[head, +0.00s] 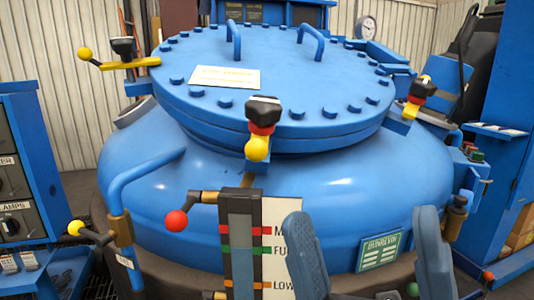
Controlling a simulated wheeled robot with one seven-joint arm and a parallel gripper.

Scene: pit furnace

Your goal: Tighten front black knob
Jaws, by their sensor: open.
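The front black knob (263,108) sits at the front edge of the round blue lid (300,75). It is a dark, wide cap on a red and yellow collar, with a yellow ball (257,148) on the side towards me. My gripper (364,222) shows at the bottom right as two grey-blue fingers, wide apart with nothing held between them. It appears lower and to the right of the front knob, not touching it. Similar black knobs stand at the lid's left (123,46) and right (423,87). The knob's threaded part cannot be made out.
A level gauge (240,240) with coloured marks stands below the knob, beside a red-ball lever (176,221). A curved blue pipe (122,195) rises at left. Blue cabinets flank the vessel (290,210). Two handles and several bolts stand up from the lid.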

